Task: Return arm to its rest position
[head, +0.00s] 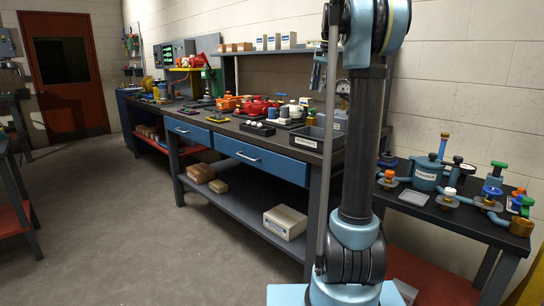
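My arm (363,140) stands upright in the right half of the head view. Its blue and black lower joint (352,255) is near the bottom edge, and its upper joint (383,20) is cut by the top edge. A small dark and bluish thing (318,72) shows left of the arm, too small to identify. The arm hides part of the bench's right end.
A workbench (245,155) with blue drawers carries trays, red and orange parts and dark bins. A carton (285,221) lies on the lower shelf. The floor (110,225) at left is clear.

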